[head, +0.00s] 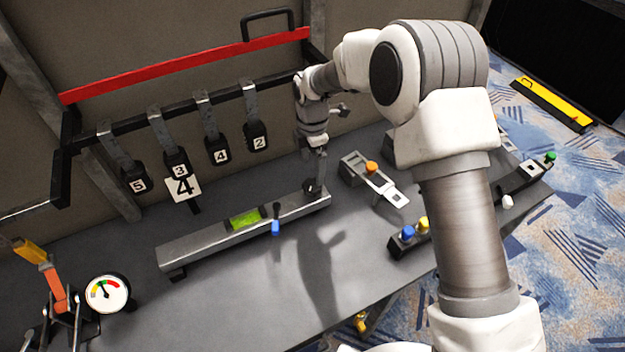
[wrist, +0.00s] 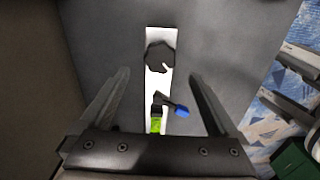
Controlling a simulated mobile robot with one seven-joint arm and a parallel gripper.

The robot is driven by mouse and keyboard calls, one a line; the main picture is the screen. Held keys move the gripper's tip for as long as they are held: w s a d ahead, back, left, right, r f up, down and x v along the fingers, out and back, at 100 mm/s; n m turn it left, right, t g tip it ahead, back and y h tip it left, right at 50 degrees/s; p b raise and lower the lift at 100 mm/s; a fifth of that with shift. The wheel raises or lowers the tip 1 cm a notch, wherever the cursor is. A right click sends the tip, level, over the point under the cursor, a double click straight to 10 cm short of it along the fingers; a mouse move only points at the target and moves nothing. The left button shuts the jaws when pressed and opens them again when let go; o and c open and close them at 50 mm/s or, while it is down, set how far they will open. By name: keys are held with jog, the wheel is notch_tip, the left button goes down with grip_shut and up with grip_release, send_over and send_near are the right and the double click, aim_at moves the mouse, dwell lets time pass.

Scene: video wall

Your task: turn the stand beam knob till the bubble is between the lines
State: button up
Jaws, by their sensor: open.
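The stand beam (head: 205,235) is a long grey metal bar lying on the bench; it also shows as a bright strip in the wrist view (wrist: 152,90). A green level vial (head: 246,218) is set in it; the vial is partly cut off by my gripper body in the wrist view (wrist: 156,126). I cannot make out the bubble or lines. The black knob (head: 311,188) is at the beam's right end, and near the top middle of the wrist view (wrist: 160,57). My gripper (wrist: 160,75) is open and empty, pointing down above the knob, its fingers either side of the beam.
A blue-tipped lever (head: 276,226) sticks out of the beam beside the vial. A round gauge (head: 107,293) stands at left. Numbered hanging tags (head: 218,152) are behind. A grey device with an orange knob (head: 371,168) and a button box (head: 408,236) stand to the right. The front bench is clear.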

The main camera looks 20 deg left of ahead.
aim_at(313, 184)
notch_tip(313, 184, down, 7)
jog(key=shift+r, duration=0.1)
dwell(0.3)
jog(key=c, duration=1.4)
jog(key=shift+o, duration=0.2)
jog(key=shift+m, duration=0.4)
